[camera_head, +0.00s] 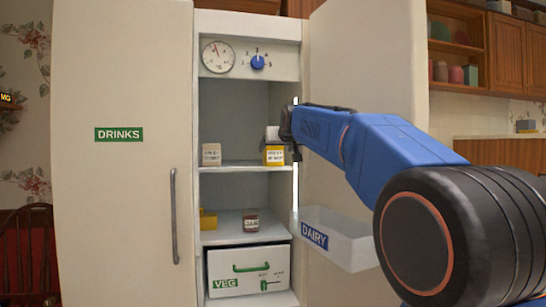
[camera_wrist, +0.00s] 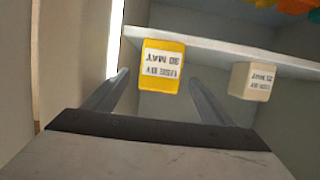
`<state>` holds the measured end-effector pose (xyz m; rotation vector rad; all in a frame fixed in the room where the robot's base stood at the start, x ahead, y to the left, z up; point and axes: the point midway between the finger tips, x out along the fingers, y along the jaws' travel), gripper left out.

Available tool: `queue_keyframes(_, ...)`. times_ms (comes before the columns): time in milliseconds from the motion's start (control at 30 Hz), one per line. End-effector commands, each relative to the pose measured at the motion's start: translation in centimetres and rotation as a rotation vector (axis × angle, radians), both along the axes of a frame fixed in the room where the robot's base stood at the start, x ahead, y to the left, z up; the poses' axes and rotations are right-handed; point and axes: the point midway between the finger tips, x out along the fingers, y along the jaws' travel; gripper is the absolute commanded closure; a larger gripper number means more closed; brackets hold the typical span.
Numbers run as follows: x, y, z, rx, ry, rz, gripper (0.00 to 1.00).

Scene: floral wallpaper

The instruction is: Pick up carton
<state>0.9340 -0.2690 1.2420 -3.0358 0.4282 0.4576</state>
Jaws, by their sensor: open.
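A yellow carton (camera_head: 274,155) with a white use-by label stands on the fridge's upper shelf, near the right side. In the wrist view the yellow carton (camera_wrist: 162,66) reads "USE BY 30 MAY" upside down. A paler cream carton (camera_head: 211,154) stands on the same shelf to the left; it also shows in the wrist view (camera_wrist: 253,81). My gripper (camera_wrist: 157,80) is open, with a finger on each side of the yellow carton in the wrist view. I cannot tell whether the fingertips reach around it. In the head view my gripper (camera_head: 273,134) is just above the yellow carton.
The fridge's DRINKS door (camera_head: 125,200) is on the left and another open door with a DAIRY bin (camera_head: 340,240) on the right. A jar (camera_head: 251,221) and a yellow item (camera_head: 208,219) are on the lower shelf, above a VEG drawer (camera_head: 247,272). The upper shelf's middle is clear.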

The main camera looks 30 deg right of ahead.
Motion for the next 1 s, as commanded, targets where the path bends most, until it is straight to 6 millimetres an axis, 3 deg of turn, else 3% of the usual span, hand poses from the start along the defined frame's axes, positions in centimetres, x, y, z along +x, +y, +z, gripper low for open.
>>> queue_keyframes(367,2.1,-0.6,-0.7,0.0,0.001,0.0,0.23)
queue_keyframes(700,6.2,-1.8,-2.0,0.0,0.0,0.0,0.23)
queue_keyframes(967,6.5,-1.9,-2.1,0.0,0.0,0.0,0.23)
queue_keyframes(1000,6.5,-1.9,-2.1,0.0,0.0,0.0,0.31)
